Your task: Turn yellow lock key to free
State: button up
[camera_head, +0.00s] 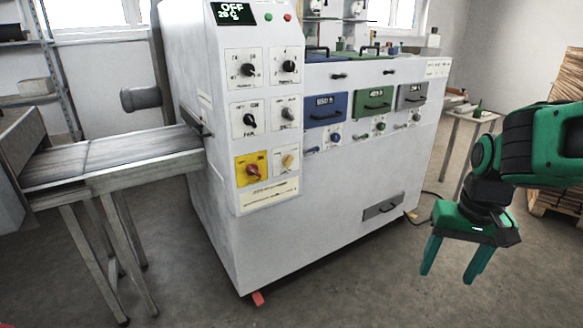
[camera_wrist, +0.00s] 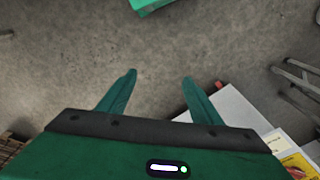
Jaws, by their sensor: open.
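A small pale-yellow key knob (camera_head: 287,161) sits on a white plate at the lower right of the machine's control panel in the head view. It is turned at a slant; its label is too small to read. My gripper (camera_head: 449,274) hangs fingers-down at the right, well apart from the panel. Its green fingers are open and empty, and they also show in the wrist view (camera_wrist: 159,76) over bare floor. The key cannot be made out clearly in the wrist view.
A red knob on a yellow plate (camera_head: 252,170) is just left of the key, with several black dials above. The display (camera_head: 233,13) reads OFF. Colored drawers (camera_head: 373,103) line the machine's front. A conveyor table (camera_head: 140,160) stands left. Floor before the machine is clear.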

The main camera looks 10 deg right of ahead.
jog(key=w+a+f+t+y, duration=0.1)
jog(key=w+a+f+t, duration=0.1)
jog(key=w, duration=0.7)
jog(key=w+a+f+t, duration=0.1)
jog(key=w+a+f, duration=0.15)
jog(key=w, duration=0.65)
jog(key=m+t+y, duration=0.5)
jog(key=m+t, duration=0.8)
jog(key=m, duration=0.4)
send_near(290, 163)
jog(key=x, duration=0.9)
jog(key=shift+s, duration=0.1)
